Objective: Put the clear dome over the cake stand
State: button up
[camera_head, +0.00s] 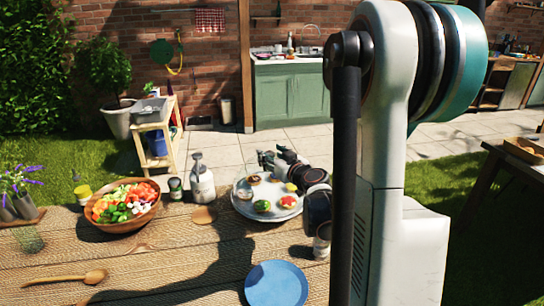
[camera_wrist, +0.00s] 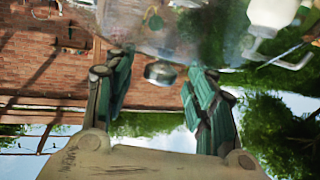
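The cake stand (camera_head: 236,204) is a round pale plate holding several small coloured cakes, at the middle of the table in the head view. The clear dome (camera_wrist: 190,38) shows faintly upside down in the wrist view, with a metallic knob (camera_wrist: 163,74). My gripper (camera_wrist: 158,78) is open. Its two green-padded fingers are on either side of the knob, with visible gaps. In the head view my gripper (camera_head: 268,160) is low over the far side of the stand. The dome's outline is too faint there to tell whether it covers the cakes.
A white spray bottle (camera_head: 202,184), a small jar (camera_head: 175,188) and a salad bowl (camera_head: 125,224) stand left of the stand. A blue plate (camera_head: 276,285) lies in front. A wooden spoon (camera_head: 70,279) lies at the front left. My arm hides the table's right side.

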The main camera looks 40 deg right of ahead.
jog(key=shift+s, duration=0.1)
jog(key=v, duration=1.1)
jog(key=shift+s, duration=0.4)
jog(key=shift+a+r, duration=0.1)
